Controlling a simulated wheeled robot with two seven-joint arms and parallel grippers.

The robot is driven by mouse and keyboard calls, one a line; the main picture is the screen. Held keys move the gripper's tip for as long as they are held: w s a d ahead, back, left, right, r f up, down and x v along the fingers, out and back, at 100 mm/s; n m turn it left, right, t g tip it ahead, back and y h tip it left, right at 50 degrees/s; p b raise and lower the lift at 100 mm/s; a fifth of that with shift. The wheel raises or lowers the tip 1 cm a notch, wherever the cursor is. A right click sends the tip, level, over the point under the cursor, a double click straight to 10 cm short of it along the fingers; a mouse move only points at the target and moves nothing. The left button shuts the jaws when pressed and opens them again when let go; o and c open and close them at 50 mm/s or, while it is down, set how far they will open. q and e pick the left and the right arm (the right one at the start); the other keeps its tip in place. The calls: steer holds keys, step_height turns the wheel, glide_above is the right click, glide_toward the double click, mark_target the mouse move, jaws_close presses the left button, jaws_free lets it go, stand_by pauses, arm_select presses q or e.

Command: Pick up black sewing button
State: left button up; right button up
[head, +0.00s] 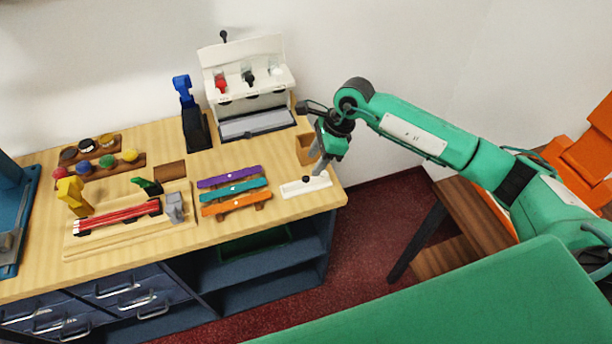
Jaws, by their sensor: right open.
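A small dark round thing, which looks like the black sewing button (306,180), lies on a white flat tray (291,188) at the right front corner of the wooden counter. My right gripper (318,167) reaches in from the right and points down, just above and to the right of the button in the picture. It is open and nothing shows between its fingers. The fingertips are small here, so I cannot tell how high they are above the tray. My left gripper is not in view.
A wooden block (306,149) stands close behind the right gripper. A rack of purple, teal and orange bars (235,190) lies left of the tray. A white dispenser (246,75) stands at the back. The counter's right edge (341,190) is near the tray.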

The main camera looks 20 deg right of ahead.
mark_target(306, 178)
steer(key=p+x, duration=0.2)
steer(key=x, duration=0.2)
steer(key=shift+s, duration=0.15)
steer(key=shift+a+f+p, duration=0.1)
steer(key=shift+f+p, duration=0.2)
steer(key=shift+f, duration=0.35)
jaws_close()
